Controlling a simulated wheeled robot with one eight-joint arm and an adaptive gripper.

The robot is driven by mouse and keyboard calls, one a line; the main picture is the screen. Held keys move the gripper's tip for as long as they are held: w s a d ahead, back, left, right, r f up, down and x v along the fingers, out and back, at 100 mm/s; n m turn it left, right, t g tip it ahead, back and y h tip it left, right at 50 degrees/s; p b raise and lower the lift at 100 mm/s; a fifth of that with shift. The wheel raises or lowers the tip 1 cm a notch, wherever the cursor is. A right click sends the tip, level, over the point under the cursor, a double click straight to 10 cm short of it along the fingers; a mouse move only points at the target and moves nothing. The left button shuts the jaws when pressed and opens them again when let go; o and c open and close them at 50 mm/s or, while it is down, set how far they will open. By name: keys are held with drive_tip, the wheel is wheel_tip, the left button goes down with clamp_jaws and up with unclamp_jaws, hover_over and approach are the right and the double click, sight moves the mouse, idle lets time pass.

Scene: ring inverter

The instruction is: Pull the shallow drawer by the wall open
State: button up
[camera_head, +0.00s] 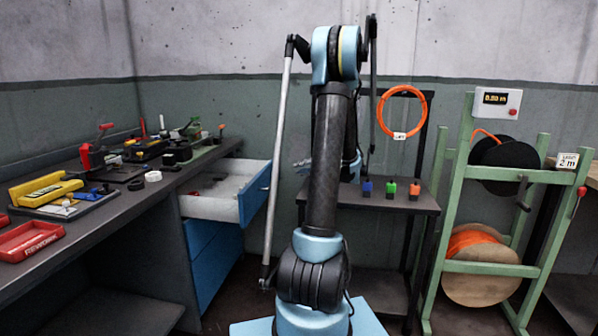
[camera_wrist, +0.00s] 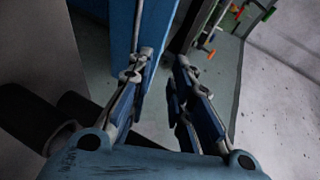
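The shallow drawer (camera_head: 222,207) under the bench, near the back wall, stands pulled out. Its pale inside shows, with a small dark red item in it, and its blue front (camera_head: 257,192) faces right. My gripper (camera_head: 303,164) is partly hidden behind my arm, to the right of the drawer front and apart from it in the picture. In the wrist view my gripper (camera_wrist: 165,58) has its fingers spread with nothing between them. A blue panel (camera_wrist: 118,40), likely a drawer front, lies beyond the left finger. I cannot tell whether they touch.
Lower blue drawers (camera_head: 213,255) are shut beneath. The workbench (camera_head: 115,208) carries tools and a red tray (camera_head: 30,240). A small dark table (camera_head: 395,205) with coloured blocks stands behind my arm. A green reel rack (camera_head: 490,269) stands at the right.

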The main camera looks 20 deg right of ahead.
drive_tip(key=shift+s+d+r, duration=0.1)
drive_tip(key=shift+s+d, duration=0.25)
drive_tip(key=shift+s, duration=0.05)
drive_tip(key=shift+o, duration=1.3)
drive_tip(key=n+g+h, duration=0.2)
drive_tip(key=g+h, duration=0.4)
drive_tip(key=h, duration=0.3)
approach(273, 182)
drive_tip(key=x, duration=0.8)
drive_tip(key=shift+a, duration=0.15)
clamp_jaws()
